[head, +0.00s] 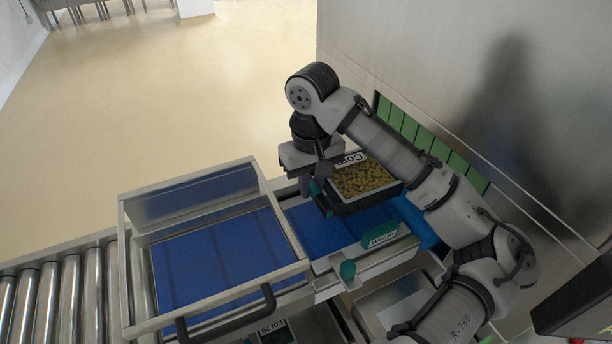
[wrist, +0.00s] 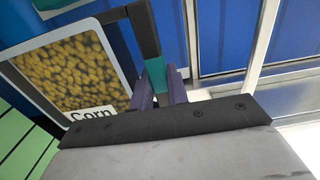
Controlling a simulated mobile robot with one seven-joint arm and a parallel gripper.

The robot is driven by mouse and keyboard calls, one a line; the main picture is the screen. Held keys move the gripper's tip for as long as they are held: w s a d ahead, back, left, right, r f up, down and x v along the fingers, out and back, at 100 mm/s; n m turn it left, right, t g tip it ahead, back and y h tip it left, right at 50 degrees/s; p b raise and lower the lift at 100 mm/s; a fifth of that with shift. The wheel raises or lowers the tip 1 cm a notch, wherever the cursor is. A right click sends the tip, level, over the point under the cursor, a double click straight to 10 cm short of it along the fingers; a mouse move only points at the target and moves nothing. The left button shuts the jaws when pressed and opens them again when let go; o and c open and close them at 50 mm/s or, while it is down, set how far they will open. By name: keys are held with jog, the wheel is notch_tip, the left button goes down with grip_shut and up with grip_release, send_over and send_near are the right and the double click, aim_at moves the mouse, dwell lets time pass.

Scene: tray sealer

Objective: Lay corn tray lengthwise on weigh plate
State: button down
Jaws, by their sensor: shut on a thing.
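The corn tray (head: 365,180) is a black tray with a clear top over yellow kernels and a white label reading "Corn". My gripper (head: 318,188) is shut on the tray's left rim and holds it above the blue belt. In the wrist view the corn tray (wrist: 75,70) is at the upper left, and my gripper (wrist: 158,90) closes on its dark edge beside a teal piece. I cannot tell for certain which surface is the weigh plate; a blue surface (head: 325,230) lies below the tray. Whether the tray touches it is unclear.
A metal-framed guard (head: 205,250) with a black handle stands at the left over blue panels. Metal rollers (head: 45,295) run at the far left. Green strips (head: 425,135) line the wall opening at right. A teal labelled block (head: 380,236) sits at the belt's front edge.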

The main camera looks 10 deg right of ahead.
jog(key=shift+f+b, duration=0.95)
jog(key=shift+f, duration=2.4)
jog(key=shift+r+p, duration=0.1)
jog(key=shift+p, duration=0.3)
jog(key=shift+s, duration=0.1)
jog(key=c, duration=1.3)
grip_release()
jog(key=c, duration=0.3)
jog(key=shift+r+p, duration=0.7)
jog(key=shift+r, duration=2.75)
